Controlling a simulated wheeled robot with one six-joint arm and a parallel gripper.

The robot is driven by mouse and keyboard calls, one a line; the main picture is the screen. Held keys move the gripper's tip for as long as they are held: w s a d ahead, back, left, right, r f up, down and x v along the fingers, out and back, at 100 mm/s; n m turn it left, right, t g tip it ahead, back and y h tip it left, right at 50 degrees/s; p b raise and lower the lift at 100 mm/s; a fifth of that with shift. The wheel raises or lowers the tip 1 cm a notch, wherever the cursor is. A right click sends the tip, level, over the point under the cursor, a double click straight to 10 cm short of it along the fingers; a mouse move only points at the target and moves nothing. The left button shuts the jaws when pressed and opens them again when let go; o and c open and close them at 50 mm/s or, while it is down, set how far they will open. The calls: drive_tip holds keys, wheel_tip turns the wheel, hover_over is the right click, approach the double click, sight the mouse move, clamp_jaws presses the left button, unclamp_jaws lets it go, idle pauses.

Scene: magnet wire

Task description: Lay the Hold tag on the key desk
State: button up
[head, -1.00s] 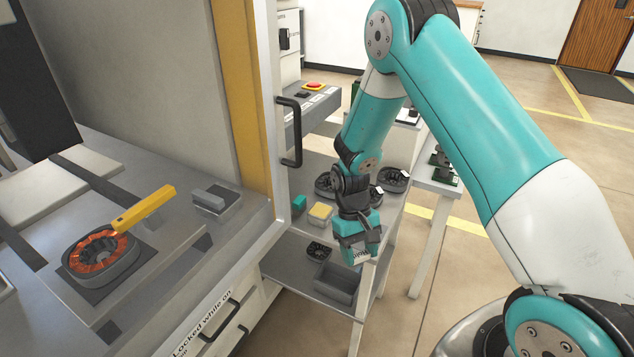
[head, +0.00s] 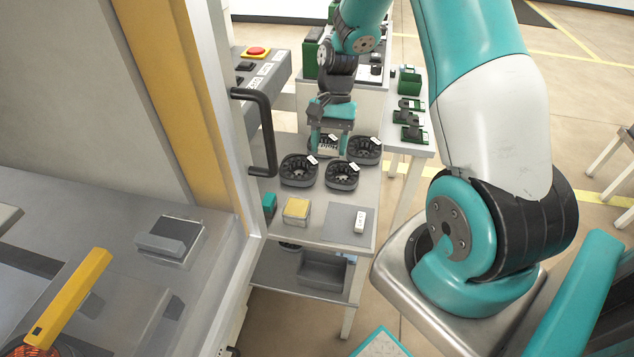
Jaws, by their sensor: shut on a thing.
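My gripper (head: 329,142) points down over the back of the grey side table, among dark round stator parts. It is shut on a small white tag with dark lettering (head: 326,149), taken to be the Hold tag; the lettering is too small to read surely. Whether the tag touches anything below is unclear. I cannot tell for certain which surface is the key desk. A grey console (head: 262,78) with a red button (head: 257,53) and white labels stands beyond the machine's door handle, left of my gripper.
Several dark stators (head: 299,171) with white tags sit on the side table (head: 330,228). A yellow-topped box (head: 296,209), a teal block (head: 269,205) and a grey mat (head: 352,222) with a white object lie nearer. The black door handle (head: 262,130) juts out at left.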

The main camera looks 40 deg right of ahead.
sight(326, 201)
wheel_tip(326, 201, down, 15)
drive_tip(key=shift+r, duration=0.1)
idle(0.3)
drive_tip(key=shift+f, duration=0.2)
drive_tip(key=o, duration=0.9)
